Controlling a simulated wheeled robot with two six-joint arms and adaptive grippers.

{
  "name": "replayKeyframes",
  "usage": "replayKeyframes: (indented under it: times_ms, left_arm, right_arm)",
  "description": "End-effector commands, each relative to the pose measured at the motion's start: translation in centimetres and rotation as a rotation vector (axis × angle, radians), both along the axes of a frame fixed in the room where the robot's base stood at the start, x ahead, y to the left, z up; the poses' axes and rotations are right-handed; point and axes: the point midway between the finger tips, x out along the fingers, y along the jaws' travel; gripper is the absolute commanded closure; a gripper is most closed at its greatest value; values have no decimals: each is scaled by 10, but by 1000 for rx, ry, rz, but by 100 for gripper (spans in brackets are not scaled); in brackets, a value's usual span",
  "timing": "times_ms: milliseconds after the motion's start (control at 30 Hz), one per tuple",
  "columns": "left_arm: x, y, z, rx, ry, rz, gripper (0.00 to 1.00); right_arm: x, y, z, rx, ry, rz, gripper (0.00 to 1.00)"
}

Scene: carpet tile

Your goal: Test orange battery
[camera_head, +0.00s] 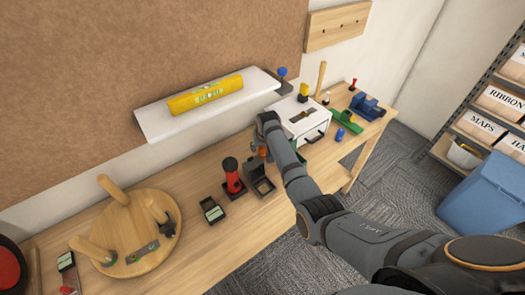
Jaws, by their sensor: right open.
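A small orange object (262,152), probably the orange battery, stands on the wooden workbench (190,258) near its middle, partly hidden by my arm. My right gripper (260,143) is open and points down just above it; whether the fingers are around it or touching it cannot be told. A dark grey open holder (262,188) sits right in front of the orange object. A small black device with a pale screen (212,211), which may be a tester, lies left of the holder. My left gripper is not in view.
A red and black upright tool (232,178) stands close left of the holder. A white drawer box (298,112) and a blue cylinder (339,135) are to the right. A round wooden board (158,262) lies left. A white shelf (155,122) overhangs the back.

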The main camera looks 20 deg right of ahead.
Motion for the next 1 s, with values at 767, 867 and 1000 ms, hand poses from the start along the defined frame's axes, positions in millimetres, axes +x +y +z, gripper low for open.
replayKeyframes:
  times_ms: [767, 867, 1000]
  left_arm:
    - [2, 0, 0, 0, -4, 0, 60]
    - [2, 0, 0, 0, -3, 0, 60]
    - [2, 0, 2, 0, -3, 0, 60]
  right_arm:
    - [1, 0, -2, 0, -2, 0, 100]
    - [1, 0, -2, 0, -2, 0, 100]
    - [1, -1, 0, 0, -1, 0, 100]
